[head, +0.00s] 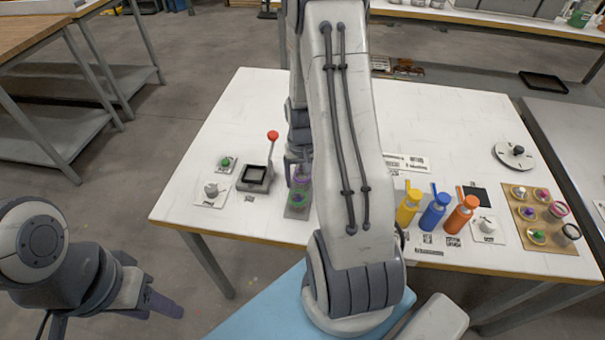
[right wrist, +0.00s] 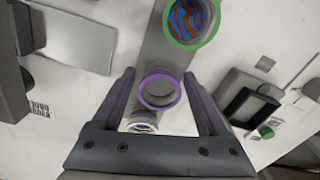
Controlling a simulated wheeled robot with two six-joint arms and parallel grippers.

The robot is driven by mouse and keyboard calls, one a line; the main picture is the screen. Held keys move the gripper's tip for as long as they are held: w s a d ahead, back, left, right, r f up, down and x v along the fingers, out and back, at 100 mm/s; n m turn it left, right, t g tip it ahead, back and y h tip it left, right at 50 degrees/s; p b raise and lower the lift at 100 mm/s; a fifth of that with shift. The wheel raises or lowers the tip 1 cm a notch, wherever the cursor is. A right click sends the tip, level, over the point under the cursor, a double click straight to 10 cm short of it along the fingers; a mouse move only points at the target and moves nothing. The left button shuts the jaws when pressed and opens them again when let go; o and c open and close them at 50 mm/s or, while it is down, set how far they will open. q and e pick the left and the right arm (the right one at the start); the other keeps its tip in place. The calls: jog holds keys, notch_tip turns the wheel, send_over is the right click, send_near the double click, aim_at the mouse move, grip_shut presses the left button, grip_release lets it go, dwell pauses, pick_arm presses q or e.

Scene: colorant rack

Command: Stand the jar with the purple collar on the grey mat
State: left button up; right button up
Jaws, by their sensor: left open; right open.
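The jar with the purple collar (right wrist: 160,91) stands between the fingers of my right gripper (right wrist: 159,76) in the right wrist view, seen from above with a grey inside. The grey mat (right wrist: 154,43) runs under it as a strip. A green-collared jar (right wrist: 190,20) with blue and brown swirls stands on the strip beside it. In the head view the mat (head: 294,213) and the purple collar (head: 301,181) show left of my arm, partly hidden. My right gripper is open around the purple-collared jar; I see no clear contact. My left gripper (head: 163,304) is open and empty, off the table.
A white-rimmed round thing (right wrist: 143,125) is partly hidden by my gripper. A red-knobbed lever device (head: 256,176) stands left of the mat. Yellow (head: 407,208), blue (head: 433,213) and orange (head: 460,216) bottles stand right, beside a tan rack (head: 524,222) with several jars.

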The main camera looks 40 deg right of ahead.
notch_tip(320, 180, up, 12)
jog(key=s+a+r+n, duration=0.1)
jog(key=a+r+n, duration=0.15)
jog(key=a, duration=0.65)
jog(key=a+r+n, duration=0.2)
jog(key=a+n, duration=0.2)
jog(key=a, duration=0.4)
jog(key=s+a+r+n+y, duration=0.1)
jog(key=s+a+r+n, duration=0.1)
jog(key=s+a+n, duration=0.6)
jog(key=s+a, duration=0.5)
jog(key=s, duration=0.2)
jog(key=shift+s+a+r, duration=0.15)
jog(key=shift+a, duration=0.25)
